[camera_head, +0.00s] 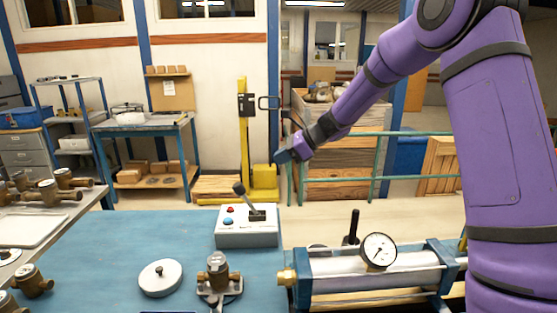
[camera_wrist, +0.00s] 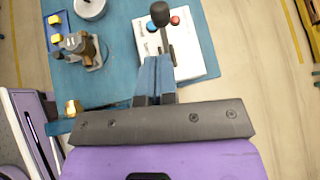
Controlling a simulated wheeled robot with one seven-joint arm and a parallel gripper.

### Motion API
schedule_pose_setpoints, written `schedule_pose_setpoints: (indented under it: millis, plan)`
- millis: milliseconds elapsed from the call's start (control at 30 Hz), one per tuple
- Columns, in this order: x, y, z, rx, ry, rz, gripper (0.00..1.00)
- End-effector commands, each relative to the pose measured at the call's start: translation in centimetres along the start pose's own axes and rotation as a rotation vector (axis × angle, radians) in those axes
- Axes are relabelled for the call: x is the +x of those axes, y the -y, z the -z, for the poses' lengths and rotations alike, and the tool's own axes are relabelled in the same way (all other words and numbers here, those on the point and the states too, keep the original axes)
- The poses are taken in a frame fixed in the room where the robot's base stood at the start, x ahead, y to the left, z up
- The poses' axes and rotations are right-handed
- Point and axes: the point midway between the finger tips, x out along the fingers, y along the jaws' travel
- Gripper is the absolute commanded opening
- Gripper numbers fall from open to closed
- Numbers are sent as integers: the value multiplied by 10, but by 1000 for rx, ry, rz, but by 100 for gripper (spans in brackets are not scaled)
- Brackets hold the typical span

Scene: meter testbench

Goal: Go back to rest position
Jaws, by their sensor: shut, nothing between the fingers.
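My gripper (camera_head: 284,156) is at the end of my purple arm, raised above the blue bench (camera_head: 120,240). Its fingers are shut and empty; in the wrist view the gripper (camera_wrist: 156,62) shows blue fingers side by side. In the wrist view the fingertips overlap the white control box (camera_wrist: 190,62). The control box (camera_head: 247,233) has a red button, a blue button and a black-knobbed lever (camera_head: 243,192) that leans left in the head view. My gripper appears above and apart from the lever. The lever (camera_wrist: 161,18) also shows in the wrist view.
A metal cylinder with a pressure gauge (camera_head: 379,251) lies at the front right. A brass meter (camera_head: 218,277) and a round white disc (camera_head: 160,277) sit on the bench. Several brass meters lie on the left table. A yellow stacker (camera_head: 244,140) stands behind; floor beyond the bench is open.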

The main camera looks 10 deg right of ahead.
Motion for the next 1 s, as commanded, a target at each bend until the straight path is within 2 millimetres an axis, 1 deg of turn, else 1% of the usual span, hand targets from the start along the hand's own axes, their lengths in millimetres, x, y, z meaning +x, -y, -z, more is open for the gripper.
schedule_pose_setpoints:
  millis: [133, 233, 367, 467, 500, 667, 700, 867, 1000]
  plan:
    - [0, 0, 0, -1, 0, 0, 0]
    - [-4, -5, -4, -29, -10, -2, 0]
    - [-21, -25, -17, -144, -54, -17, 0]
    - [-42, -50, -31, -286, -108, -37, 0]
    - [-50, -61, -35, -347, -132, -46, 0]
    - [-84, -105, -48, -582, -226, -88, 0]
    - [-93, -116, -50, -639, -250, -100, 0]
    - [-127, -160, -55, -865, -343, -147, 0]
    - [-156, -198, -54, -1053, -425, -194, 0]
